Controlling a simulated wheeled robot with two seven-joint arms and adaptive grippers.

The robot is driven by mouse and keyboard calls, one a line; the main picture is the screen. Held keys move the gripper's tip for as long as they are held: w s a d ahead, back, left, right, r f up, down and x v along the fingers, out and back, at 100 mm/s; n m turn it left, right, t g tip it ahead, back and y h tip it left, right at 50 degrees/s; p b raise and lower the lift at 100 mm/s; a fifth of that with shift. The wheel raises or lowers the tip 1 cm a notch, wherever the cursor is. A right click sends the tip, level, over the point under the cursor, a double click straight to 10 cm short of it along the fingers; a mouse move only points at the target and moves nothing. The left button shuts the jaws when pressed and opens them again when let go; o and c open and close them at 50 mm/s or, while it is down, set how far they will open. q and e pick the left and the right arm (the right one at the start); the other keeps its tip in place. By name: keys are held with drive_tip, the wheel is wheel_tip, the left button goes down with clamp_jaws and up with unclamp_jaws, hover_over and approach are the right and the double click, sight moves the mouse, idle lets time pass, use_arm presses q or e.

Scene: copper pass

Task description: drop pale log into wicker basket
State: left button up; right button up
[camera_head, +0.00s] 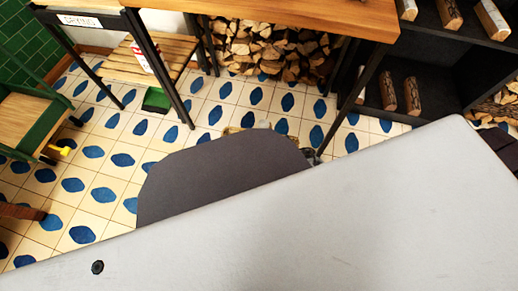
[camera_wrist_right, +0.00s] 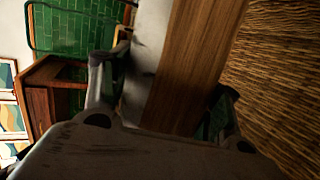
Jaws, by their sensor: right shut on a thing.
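In the right wrist view my right gripper (camera_wrist_right: 172,72) is shut on the pale log (camera_wrist_right: 185,65), which has a whitish side and a brown wooden face. The log runs up out of the frame between the fingers. The woven wall of the wicker basket (camera_wrist_right: 278,75) fills the right side of this view, close beside the log; I cannot tell whether they touch. In the head view my own large grey and dark parts hide most of the right gripper and its load. My left gripper is not in view.
In the head view a wooden table (camera_head: 310,12) stands over stacked firewood (camera_head: 265,50). A dark shelf (camera_head: 440,60) with several logs is at the right. A slatted rack (camera_head: 150,62) and a green-and-wood seat (camera_head: 25,120) are at the left.

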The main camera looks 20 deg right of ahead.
drive_tip(key=shift+r, duration=0.1)
drive_tip(key=o, duration=1.6)
drive_tip(key=shift+o, duration=0.2)
drive_tip(key=shift+d, duration=0.1)
drive_tip(key=v, duration=1.2)
drive_tip(key=shift+s, duration=0.1)
